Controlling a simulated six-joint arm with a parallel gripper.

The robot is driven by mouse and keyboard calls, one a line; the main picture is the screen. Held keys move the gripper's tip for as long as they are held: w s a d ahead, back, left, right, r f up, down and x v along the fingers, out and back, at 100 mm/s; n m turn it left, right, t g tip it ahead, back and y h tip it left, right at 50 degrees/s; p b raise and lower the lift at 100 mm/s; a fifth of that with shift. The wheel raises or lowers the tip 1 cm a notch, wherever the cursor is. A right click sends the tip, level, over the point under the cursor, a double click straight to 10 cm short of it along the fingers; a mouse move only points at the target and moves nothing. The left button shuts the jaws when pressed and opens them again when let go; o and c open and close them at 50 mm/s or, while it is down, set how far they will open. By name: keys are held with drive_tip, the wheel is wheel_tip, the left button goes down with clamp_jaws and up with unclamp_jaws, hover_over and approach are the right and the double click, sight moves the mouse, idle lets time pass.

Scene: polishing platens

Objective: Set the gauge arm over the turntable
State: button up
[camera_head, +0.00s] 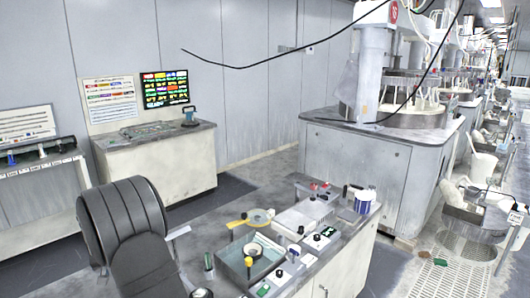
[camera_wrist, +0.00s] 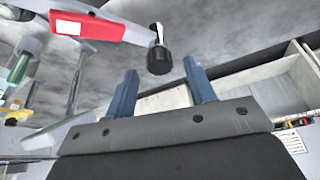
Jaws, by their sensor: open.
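My gripper (camera_wrist: 163,85) shows in the wrist view with its two blue-grey fingers apart and nothing visibly held between them. A black ribbed knob (camera_wrist: 158,63) on a short metal stem appears just beyond the fingertips, between them in the picture; I cannot tell whether it touches them or belongs to the gauge arm. A large round platen (camera_head: 405,117) tops the grey machine behind. I cannot tell which is the turntable, nor pick out the gauge arm. My gripper does not show in the head view.
A red-and-white part (camera_wrist: 90,25) and a green bottle (camera_wrist: 18,70) show in the wrist view.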

drive_tip(key=c, duration=1.1)
drive_tip(key=shift+a+r+g, duration=0.3)
drive_tip(key=shift+r, duration=0.55)
drive_tip(key=shift+d+r+g, duration=0.2)
drive_tip(key=shift+d+g, duration=0.05)
drive_tip(key=shift+g, duration=0.35)
drive_tip(key=d+g, duration=0.1)
drive_tip(key=d+g+y, duration=0.1)
drive_tip(key=d+g, duration=0.1)
drive_tip(key=d+g+y, duration=0.1)
drive_tip(key=d, duration=0.1)
drive_tip(key=shift+s+d+f+n+g, duration=0.15)
drive_tip(key=shift+f+n+g, duration=0.15)
drive_tip(key=shift+f+g, duration=0.1)
drive_tip(key=w+d+g+y, duration=0.1)
drive_tip(key=d+g+y, duration=0.35)
drive_tip(key=d, duration=0.25)
drive_tip(key=w+f+m+t+y, duration=0.35)
drive_tip(key=w+f+y, duration=0.2)
drive_tip(key=y, duration=0.35)
drive_tip(key=x, duration=0.9)
drive_tip(key=shift+r+g, duration=0.3)
drive_tip(key=shift+g, duration=0.1)
